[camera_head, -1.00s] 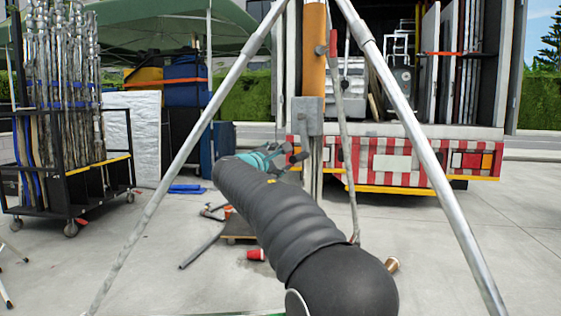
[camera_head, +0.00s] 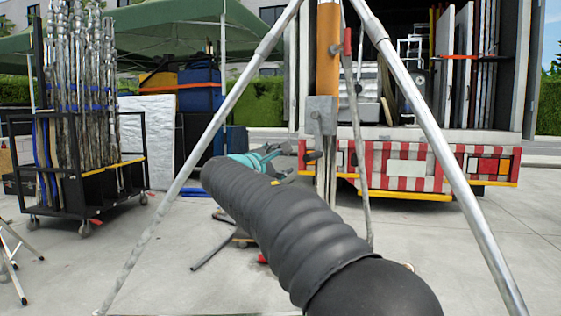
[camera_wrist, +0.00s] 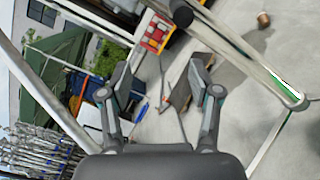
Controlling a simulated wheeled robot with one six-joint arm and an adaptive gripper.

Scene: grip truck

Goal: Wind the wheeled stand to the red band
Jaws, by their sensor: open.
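The wheeled stand stands in front of me, with splayed silver legs (camera_head: 225,95) and an upright orange column (camera_head: 328,50). A grey winch box (camera_head: 321,115) is fixed on the column, with a small dark crank handle (camera_head: 312,156) low on its left. A red grip (camera_head: 347,42) shows beside the column; I cannot make out a red band. My gripper (camera_head: 287,152) is open just left of the crank handle, and my arm hides part of it. In the wrist view my open fingers (camera_wrist: 167,58) have nothing between them; a dark rounded part (camera_wrist: 182,14) lies just beyond the tips.
A truck with a red-and-white striped tail (camera_head: 400,168) is behind the stand. A black rack of poles (camera_head: 85,180) stands left. A low dolly (camera_head: 242,238) and a loose pipe (camera_head: 212,250) lie under the stand. Bare concrete lies at the right.

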